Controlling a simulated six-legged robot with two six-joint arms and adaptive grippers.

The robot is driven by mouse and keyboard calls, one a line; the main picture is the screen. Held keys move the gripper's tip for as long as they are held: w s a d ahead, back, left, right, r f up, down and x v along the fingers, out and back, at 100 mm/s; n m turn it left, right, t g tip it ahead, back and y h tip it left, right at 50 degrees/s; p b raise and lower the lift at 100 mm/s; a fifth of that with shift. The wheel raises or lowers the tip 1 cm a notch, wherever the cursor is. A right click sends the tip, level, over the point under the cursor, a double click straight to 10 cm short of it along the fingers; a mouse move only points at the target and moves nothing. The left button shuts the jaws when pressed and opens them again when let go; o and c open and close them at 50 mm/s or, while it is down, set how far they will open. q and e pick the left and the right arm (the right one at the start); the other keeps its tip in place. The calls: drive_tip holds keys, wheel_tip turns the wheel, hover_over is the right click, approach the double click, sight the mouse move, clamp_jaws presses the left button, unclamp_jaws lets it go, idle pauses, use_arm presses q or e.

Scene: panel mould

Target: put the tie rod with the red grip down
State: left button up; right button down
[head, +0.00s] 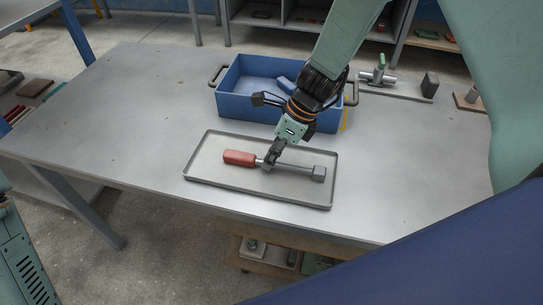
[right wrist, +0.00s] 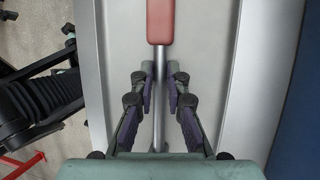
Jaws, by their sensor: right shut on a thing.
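The tie rod's red grip (head: 239,158) is at the left end, and its grey shaft (head: 298,170) runs right to a dark block at the far end. The rod is at the grey tray (head: 200,178); I cannot tell whether it touches the tray floor. My right gripper (head: 268,163) is shut on the shaft just beside the red grip. In the right wrist view the fingers (right wrist: 160,75) close on the shaft from both sides, with the red grip (right wrist: 160,22) beyond them. My left gripper is not in view.
A blue bin (head: 240,105) with dark handles stands behind the tray, partly hidden by my right arm. A metal clamp-like tool with a green handle (head: 381,65) and a dark block (head: 430,84) are at the back right. The table (head: 120,120) is clear on the left.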

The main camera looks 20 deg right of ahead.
drive_tip(key=c, duration=1.6)
unclamp_jaws()
drive_tip(key=shift+s, duration=0.15)
drive_tip(key=shift+o, duration=1.3)
drive_tip(key=p+v, duration=0.5)
drive_tip(key=v, duration=0.7)
drive_tip(key=shift+r, duration=0.1)
